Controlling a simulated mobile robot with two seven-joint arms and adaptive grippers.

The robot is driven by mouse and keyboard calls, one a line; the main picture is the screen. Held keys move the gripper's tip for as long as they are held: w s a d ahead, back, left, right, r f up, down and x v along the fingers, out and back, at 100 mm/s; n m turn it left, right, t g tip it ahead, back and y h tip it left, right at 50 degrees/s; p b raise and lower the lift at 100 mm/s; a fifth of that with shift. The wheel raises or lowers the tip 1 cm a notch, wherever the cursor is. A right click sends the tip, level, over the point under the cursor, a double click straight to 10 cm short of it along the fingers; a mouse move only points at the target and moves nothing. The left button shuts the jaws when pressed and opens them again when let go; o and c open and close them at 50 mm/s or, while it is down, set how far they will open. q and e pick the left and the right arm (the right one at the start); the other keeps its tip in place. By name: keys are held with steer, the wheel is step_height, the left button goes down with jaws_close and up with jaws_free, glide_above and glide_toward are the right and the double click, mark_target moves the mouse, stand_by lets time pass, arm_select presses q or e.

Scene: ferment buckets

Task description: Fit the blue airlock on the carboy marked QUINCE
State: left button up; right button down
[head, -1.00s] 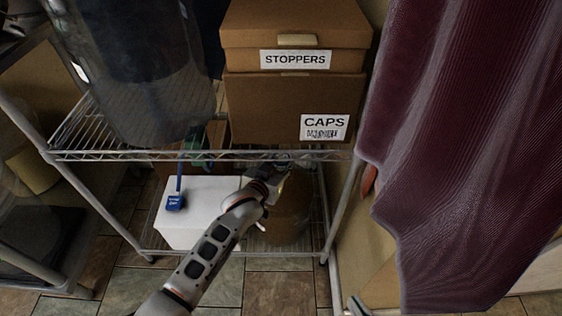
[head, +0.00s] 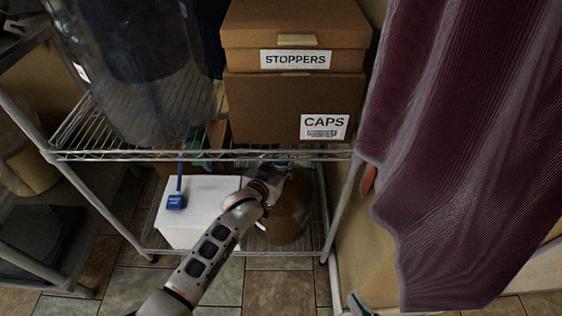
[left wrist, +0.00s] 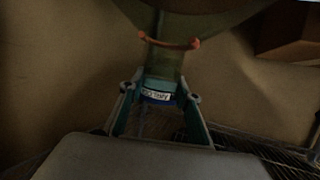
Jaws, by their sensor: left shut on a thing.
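An amber-brown rounded carboy (head: 288,218) stands on the lower wire shelf, partly hidden by my left arm. No name can be read on it. My left gripper (head: 283,168) is at its top, mostly hidden by the upper shelf's edge. In the left wrist view, my left gripper (left wrist: 157,98) is shut on the blue airlock (left wrist: 158,97), a blue band with a small white label I cannot read clearly. A greenish glass neck with an orange ring (left wrist: 170,43) lies just beyond, in line with it. Whether the airlock is seated is unclear. Only a tip of my right gripper (head: 360,304) shows at the bottom edge.
Boxes marked STOPPERS (head: 240,58) and CAPS (head: 260,115) sit above on the upper shelf (head: 110,155). A maroon curtain (head: 460,150) hangs at right.

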arm_select(q)
steer(key=o, duration=1.2)
steer(key=shift+c, duration=0.2)
steer(key=v, duration=1.2)
